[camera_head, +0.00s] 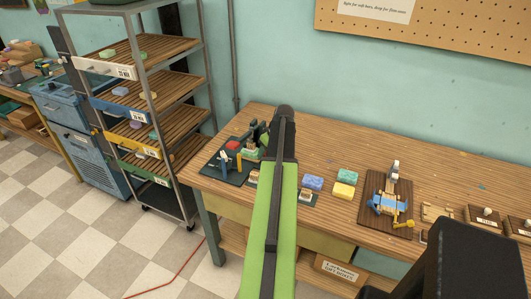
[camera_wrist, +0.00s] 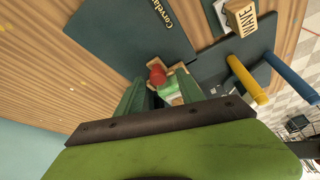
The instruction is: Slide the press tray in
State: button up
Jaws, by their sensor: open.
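A small wooden tray (camera_wrist: 181,70) with a red knob (camera_wrist: 157,73) shows in the wrist view between my fingertips, with a piece of green soap (camera_wrist: 168,88) by it. I take it to be the press tray. My gripper (camera_wrist: 160,92) is open, its green fingers on either side of the tray and knob; whether they touch it I cannot tell. A dark plate (camera_wrist: 130,35) with lettering lies beside it. In the head view my gripper (camera_head: 257,132) is over the dark press station (camera_head: 233,178) at the bench's left end; my arm hides part of it.
A yellow post (camera_wrist: 247,80) and a blue post (camera_wrist: 290,77) stand near my gripper in the wrist view. Blue soap (camera_head: 313,183) and yellow soap (camera_head: 344,190) sit right of my arm. A shelf rack (camera_head: 150,125) stands left.

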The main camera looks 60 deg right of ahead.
jog(key=p+v, duration=1.5)
jog(key=v, duration=0.2)
jog(key=shift+w+r, duration=0.1)
jog(key=shift+r, duration=0.05)
